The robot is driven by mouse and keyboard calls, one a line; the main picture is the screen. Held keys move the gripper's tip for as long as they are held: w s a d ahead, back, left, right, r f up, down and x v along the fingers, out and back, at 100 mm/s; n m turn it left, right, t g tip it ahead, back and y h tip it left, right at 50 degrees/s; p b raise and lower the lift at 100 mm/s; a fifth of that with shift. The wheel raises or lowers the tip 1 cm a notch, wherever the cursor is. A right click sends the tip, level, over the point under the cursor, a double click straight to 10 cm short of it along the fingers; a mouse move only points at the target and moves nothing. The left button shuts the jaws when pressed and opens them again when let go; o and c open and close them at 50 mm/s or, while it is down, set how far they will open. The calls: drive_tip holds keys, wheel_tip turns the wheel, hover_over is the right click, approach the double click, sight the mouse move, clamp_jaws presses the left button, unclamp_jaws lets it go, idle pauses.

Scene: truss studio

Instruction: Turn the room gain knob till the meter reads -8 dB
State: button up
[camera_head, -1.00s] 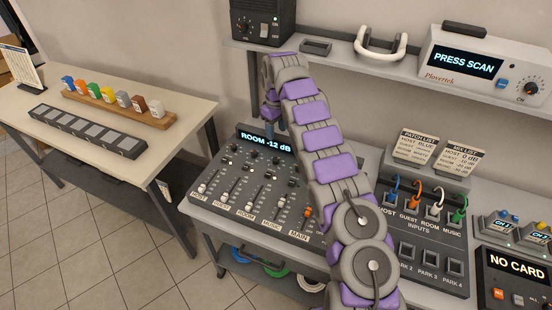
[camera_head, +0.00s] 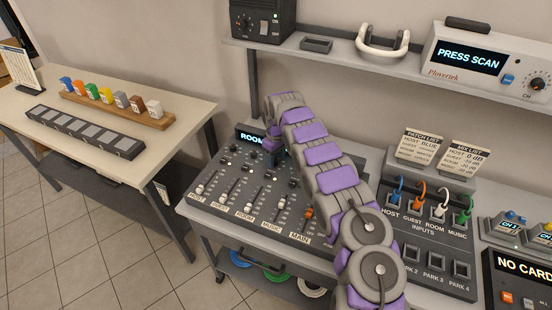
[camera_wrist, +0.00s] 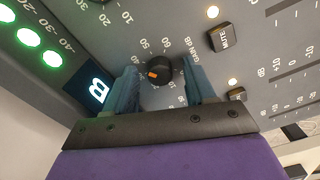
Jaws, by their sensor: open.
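The mixing console (camera_head: 262,203) stands on the bench, with labelled channels and faders. Its meter display (camera_head: 250,138) shows "ROOM", but my arm hides the figure. In the wrist view, only the display's end (camera_wrist: 98,90), a "B", shows. A black knob (camera_wrist: 168,64) with an orange mark sits on a scale marked "GAIN dB". My gripper (camera_wrist: 160,78) is open, with one teal finger on each side of this knob; I cannot tell if they touch it. In the head view, my gripper (camera_head: 272,146) is over the upper console, and the channel label of this knob is hard to match.
Green lamps (camera_wrist: 53,59) glow beside a dB scale. A mute button (camera_wrist: 222,37) lies close to the right finger. A patch box (camera_head: 425,235) with coloured plugs stands right of the console. A shelf (camera_head: 340,58) runs above, and a side table (camera_head: 105,90) stands left.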

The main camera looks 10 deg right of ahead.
clamp_jaws()
drive_tip(key=shift+r+m+p, duration=0.3)
drive_tip(key=shift+m+p, duration=0.5)
drive_tip(key=shift+p, duration=0.45)
drive_tip(key=shift+f+m+p, duration=0.25)
drive_tip(key=shift+m+p, duration=0.4)
drive_tip(key=shift+m, duration=0.45)
unclamp_jaws()
